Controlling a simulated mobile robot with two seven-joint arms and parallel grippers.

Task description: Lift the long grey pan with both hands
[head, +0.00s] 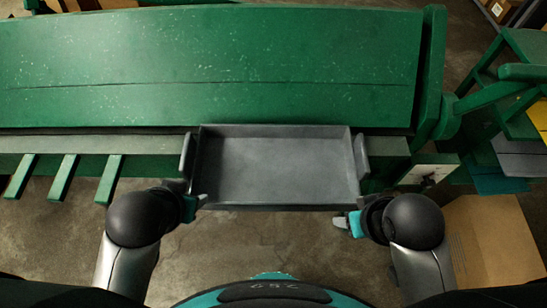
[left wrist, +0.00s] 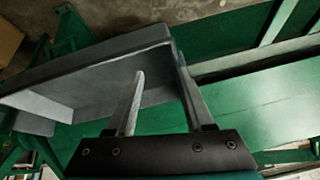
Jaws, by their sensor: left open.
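The long grey pan (head: 275,168) is a shallow rectangular tray with raised walls. It lies level at the front of the green machine, its near edge jutting over the floor. It has a left upright handle (head: 186,155) and a right one (head: 361,155). My left gripper (head: 194,200) is open by the pan's near left corner. In the left wrist view its fingers (left wrist: 160,66) overlap the pan's end (left wrist: 100,62); contact is unclear. My right gripper (head: 342,222) is below the pan's near right corner, apart from it; its jaw gap is not clear.
The green machine's wide flat top (head: 210,60) spans the back, with several green slats (head: 65,178) at left. A green stand (head: 515,95) with coloured sheets is at right. A cardboard box (head: 495,240) is on the floor beside my right arm. Bare floor shows below the pan.

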